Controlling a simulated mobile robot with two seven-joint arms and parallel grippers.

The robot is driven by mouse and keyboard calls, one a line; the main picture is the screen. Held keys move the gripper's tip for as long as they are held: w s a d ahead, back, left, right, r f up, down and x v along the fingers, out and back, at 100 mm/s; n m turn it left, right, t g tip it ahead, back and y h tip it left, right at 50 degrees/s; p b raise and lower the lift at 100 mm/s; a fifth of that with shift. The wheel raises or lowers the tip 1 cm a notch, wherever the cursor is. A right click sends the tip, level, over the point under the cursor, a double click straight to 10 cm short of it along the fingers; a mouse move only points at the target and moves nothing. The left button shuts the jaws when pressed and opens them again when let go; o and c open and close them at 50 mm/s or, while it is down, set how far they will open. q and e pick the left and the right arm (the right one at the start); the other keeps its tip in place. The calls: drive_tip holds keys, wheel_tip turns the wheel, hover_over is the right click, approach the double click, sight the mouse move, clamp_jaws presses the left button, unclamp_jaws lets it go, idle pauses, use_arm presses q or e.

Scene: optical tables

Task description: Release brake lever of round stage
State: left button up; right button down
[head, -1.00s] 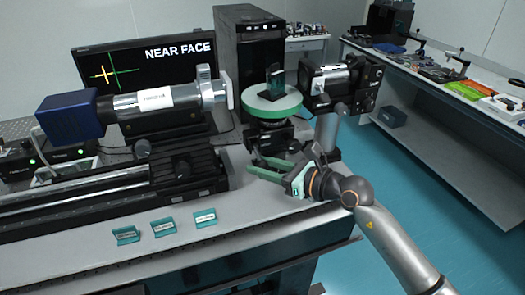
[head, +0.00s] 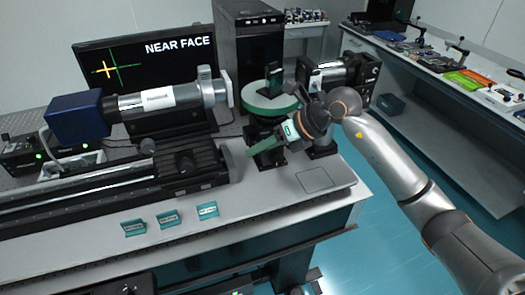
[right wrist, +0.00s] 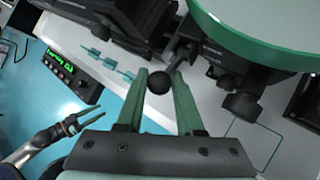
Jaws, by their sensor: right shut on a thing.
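The round stage (head: 271,106), a white disc with a green rim, stands on a dark base at the right end of the bench; its rim fills the top right of the right wrist view (right wrist: 255,42). A brake lever with a black ball knob (right wrist: 159,82) sticks out beneath it. My right gripper (head: 254,150) reaches in under the stage from the right. In the right wrist view its green fingers (right wrist: 160,78) are on either side of the knob, shut on it. My left gripper (right wrist: 83,117) shows small at the left there, fingers apart and empty.
A dark upright block (head: 274,77) stands on the stage. A blue-ended cylinder instrument (head: 140,103) and black rail (head: 100,187) are left. A black camera-like unit (head: 345,75) is close on the right. Several small teal labelled pieces (head: 168,219) lie on the front bench.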

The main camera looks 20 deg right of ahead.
drive_tip(key=shift+w+a+r, duration=0.1)
drive_tip(key=shift+w+r, duration=0.15)
drive_tip(key=shift+r, duration=0.25)
drive_tip(key=shift+r+g, duration=0.1)
drive_tip(key=shift+g, duration=0.2)
drive_tip(key=c, duration=0.7)
unclamp_jaws()
drive_tip(key=shift+o, duration=0.6)
drive_tip(key=shift+f, duration=0.2)
drive_tip(key=shift+s+d+r, duration=0.1)
drive_tip(key=shift+d+r, duration=0.05)
drive_tip(key=shift+d, duration=0.05)
drive_tip(key=b+v, duration=0.2)
drive_tip(key=v, duration=1)
drive_tip(key=shift+a+r, duration=0.1)
drive_tip(key=shift+r, duration=0.05)
